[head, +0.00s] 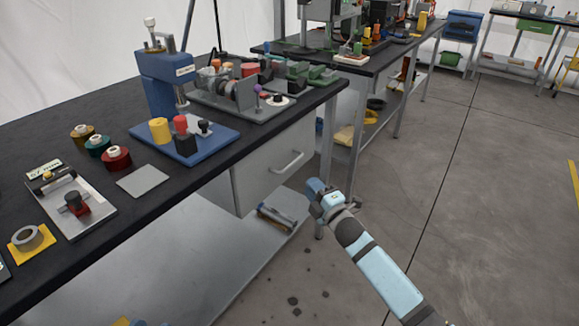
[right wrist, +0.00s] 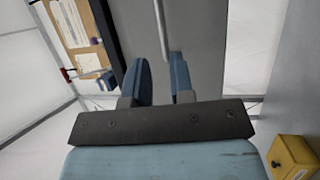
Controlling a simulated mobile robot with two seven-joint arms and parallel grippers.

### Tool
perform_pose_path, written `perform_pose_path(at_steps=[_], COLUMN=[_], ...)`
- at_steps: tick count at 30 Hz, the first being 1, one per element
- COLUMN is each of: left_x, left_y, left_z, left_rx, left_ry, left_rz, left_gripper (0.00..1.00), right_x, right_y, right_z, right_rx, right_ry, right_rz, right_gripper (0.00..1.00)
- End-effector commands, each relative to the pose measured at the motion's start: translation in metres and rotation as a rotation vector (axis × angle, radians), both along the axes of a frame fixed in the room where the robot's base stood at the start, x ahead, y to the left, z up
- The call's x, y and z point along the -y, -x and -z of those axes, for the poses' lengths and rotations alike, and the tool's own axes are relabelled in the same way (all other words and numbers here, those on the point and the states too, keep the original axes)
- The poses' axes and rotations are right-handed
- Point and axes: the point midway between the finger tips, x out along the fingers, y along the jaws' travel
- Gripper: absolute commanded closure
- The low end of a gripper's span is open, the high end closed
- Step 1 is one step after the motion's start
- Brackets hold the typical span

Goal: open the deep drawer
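The deep drawer (head: 266,172) is a grey box front under the black workbench in the head view, and it looks shut. Its pale bar handle (head: 287,162) is on the front. My right gripper (head: 320,190) is low and to the right of the handle, in front of the drawer. In the right wrist view my right gripper (right wrist: 162,80) is open, with a gap between its blue fingers. The handle bar (right wrist: 160,28) lies just beyond the fingertips, roughly in line with the gap; contact cannot be told. My left gripper is not in view.
The black bench top (head: 115,215) carries a blue press (head: 168,82), spools and fixtures. A lower shelf (head: 200,262) is beneath it. A second bench (head: 375,62) stands behind. The grey floor (head: 480,210) to the right is open.

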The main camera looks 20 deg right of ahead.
Motion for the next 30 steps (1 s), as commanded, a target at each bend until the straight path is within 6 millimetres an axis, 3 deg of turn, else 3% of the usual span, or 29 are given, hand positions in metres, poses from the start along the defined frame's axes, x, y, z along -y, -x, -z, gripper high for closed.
perform_pose_path(at_steps=[9,15,29,30], left_x=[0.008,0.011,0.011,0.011], left_y=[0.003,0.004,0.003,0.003], left_z=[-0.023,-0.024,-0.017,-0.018], left_rx=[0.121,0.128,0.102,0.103], left_ry=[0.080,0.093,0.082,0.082], left_rz=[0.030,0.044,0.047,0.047], left_gripper=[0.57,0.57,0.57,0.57], right_x=[-0.018,-0.026,-0.029,-0.029], right_y=[-0.066,-0.094,-0.105,-0.105], right_z=[-0.010,-0.015,-0.018,-0.018], right_rx=[0.001,-0.001,-0.003,-0.003], right_ry=[-0.001,-0.003,-0.002,-0.002], right_rz=[0.000,-0.001,-0.001,-0.001], right_gripper=[0.78,0.78,0.78,0.87])
